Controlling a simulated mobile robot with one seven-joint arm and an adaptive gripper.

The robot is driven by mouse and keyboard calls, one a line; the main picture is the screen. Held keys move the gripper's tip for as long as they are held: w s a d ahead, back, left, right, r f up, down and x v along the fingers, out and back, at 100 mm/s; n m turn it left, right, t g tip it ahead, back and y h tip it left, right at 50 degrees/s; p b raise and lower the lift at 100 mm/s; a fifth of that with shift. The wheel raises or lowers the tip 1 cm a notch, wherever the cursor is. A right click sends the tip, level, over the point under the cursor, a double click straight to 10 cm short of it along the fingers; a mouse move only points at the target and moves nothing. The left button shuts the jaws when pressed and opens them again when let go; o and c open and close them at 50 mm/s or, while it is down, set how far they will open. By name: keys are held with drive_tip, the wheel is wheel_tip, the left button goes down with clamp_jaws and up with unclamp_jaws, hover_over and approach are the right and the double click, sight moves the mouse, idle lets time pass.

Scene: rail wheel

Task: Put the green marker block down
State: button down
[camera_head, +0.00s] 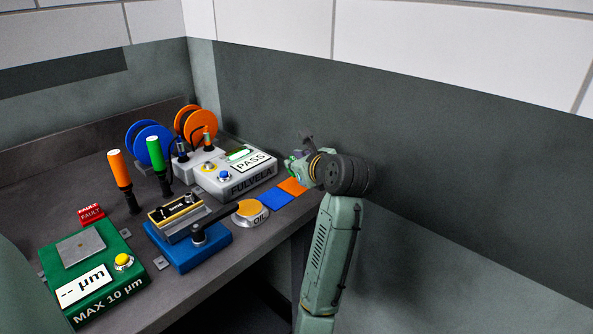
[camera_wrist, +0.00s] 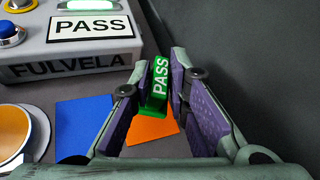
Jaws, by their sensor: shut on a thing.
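The green marker block (camera_wrist: 155,98), with white PASS lettering, is between the two purple-padded fingers of my gripper (camera_wrist: 158,88) in the wrist view. My gripper is shut on it. The block is over or on the orange square (camera_wrist: 150,131); I cannot tell whether it touches. In the head view my gripper (camera_head: 300,157) is at the far right end of the bench, above the orange square (camera_head: 293,187), and the block is mostly hidden there.
A blue square (camera_wrist: 84,124) lies left of the orange one. The grey FULVELA tester (camera_head: 233,175) with its PASS display stands behind them. The wall is close on the right.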

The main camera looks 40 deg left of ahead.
drive_tip(key=shift+f+p, duration=0.5)
drive_tip(key=shift+f, duration=1.25)
drive_tip(key=shift+f, duration=0.15)
drive_tip(key=c, duration=1.5)
unclamp_jaws()
drive_tip(key=shift+c, duration=0.2)
